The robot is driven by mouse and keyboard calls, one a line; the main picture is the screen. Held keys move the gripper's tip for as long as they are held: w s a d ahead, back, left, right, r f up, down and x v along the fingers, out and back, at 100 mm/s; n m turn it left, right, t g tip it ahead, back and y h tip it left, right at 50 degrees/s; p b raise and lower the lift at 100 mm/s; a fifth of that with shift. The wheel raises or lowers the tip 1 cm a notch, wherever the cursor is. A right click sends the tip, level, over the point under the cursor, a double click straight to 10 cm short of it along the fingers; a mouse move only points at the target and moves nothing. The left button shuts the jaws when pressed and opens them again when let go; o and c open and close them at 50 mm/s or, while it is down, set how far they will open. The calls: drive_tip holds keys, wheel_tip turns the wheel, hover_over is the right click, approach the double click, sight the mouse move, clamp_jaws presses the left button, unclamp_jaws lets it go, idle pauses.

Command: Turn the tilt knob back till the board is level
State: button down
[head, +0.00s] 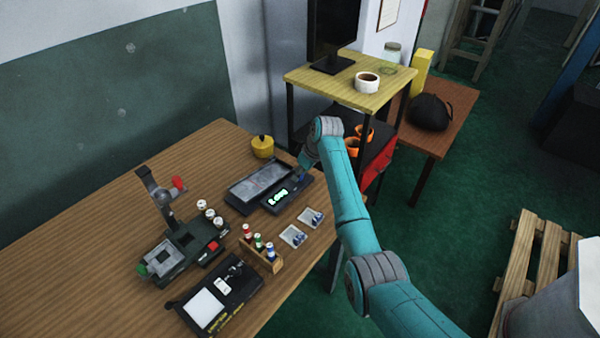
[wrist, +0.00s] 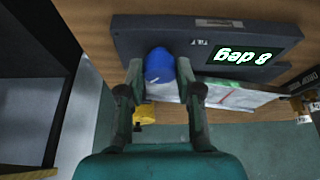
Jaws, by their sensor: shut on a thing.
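The tilt knob (wrist: 158,63) is blue with a pale mark and sits on a dark panel (wrist: 130,36) labelled TILT. My gripper (wrist: 161,76) is shut on the knob, one finger on each side. The panel's green display (wrist: 243,57) is upside down in the wrist view and reads 8 deg. In the head view my gripper (head: 301,175) reaches down to the right end of the same panel, and the knob is mostly hidden there. The board (head: 258,181), a grey framed plate, lies just behind the panel. I cannot tell its slope by eye.
A yellow-topped stand (head: 340,88) rises close behind my arm. The table's left side is clear.

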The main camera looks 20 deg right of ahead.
drive_tip(key=n+g+y, duration=0.1)
drive_tip(key=n, duration=0.3)
drive_tip(key=shift+w+d, duration=0.1)
drive_tip(key=shift+n+g+y, duration=0.4)
drive_tip(key=shift+n+g, duration=0.4)
drive_tip(key=shift+n, duration=1.4)
drive_tip(key=c, duration=0.8)
unclamp_jaws()
drive_tip(key=shift+o, duration=0.2)
drive_tip(key=shift+w+d, duration=0.1)
drive_tip(key=v, duration=1.1)
drive_tip(key=shift+r, duration=0.45)
